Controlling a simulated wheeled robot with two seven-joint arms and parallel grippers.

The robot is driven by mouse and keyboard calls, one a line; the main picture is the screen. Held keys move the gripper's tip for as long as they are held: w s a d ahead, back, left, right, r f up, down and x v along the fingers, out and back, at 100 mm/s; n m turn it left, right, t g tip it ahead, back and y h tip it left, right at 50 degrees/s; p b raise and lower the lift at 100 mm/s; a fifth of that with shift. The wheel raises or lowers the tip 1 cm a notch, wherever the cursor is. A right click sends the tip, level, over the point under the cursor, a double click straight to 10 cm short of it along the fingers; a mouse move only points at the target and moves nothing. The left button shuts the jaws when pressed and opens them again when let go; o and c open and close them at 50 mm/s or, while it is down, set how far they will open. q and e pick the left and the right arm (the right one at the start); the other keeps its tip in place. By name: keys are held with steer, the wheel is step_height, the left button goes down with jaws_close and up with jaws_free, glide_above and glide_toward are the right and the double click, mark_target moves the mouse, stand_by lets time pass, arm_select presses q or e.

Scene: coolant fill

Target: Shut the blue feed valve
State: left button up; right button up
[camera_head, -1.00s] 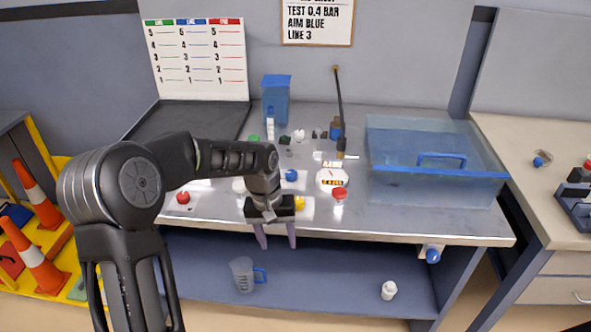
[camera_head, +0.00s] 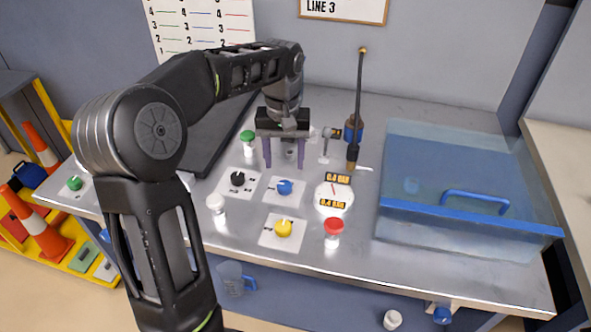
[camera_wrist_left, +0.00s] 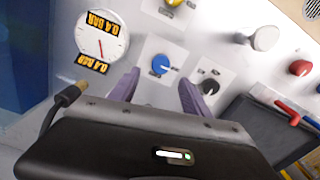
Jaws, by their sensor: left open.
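A blue knob (camera_head: 284,187) sits on a white plate on the metal bench, between a black knob (camera_head: 237,179) and a round gauge (camera_head: 333,197). My left gripper (camera_head: 284,162) is open, fingers pointing down, just behind the blue knob in the head view. In the left wrist view the blue knob (camera_wrist_left: 160,64) shows between and just beyond the open fingertips (camera_wrist_left: 159,80), with nothing held. The gauge (camera_wrist_left: 97,42) carries labels reading 0.4 BAR. Another blue knob (camera_head: 443,314) is on the bench's front edge. My right gripper is out of view.
A yellow knob (camera_head: 283,228) is in front of the blue one. A red-capped jar (camera_head: 333,232) and a white-capped jar (camera_head: 216,205) stand nearby. A dark wand (camera_head: 357,110) stands behind the gauge. A clear blue tank (camera_head: 470,225) fills the right side.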

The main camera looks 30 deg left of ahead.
mark_target(285, 185)
arm_select(q)
steer(key=shift+s, duration=0.2)
steer(key=shift+f+p, duration=0.35)
steer(key=shift+f, duration=3.55)
jaws_close()
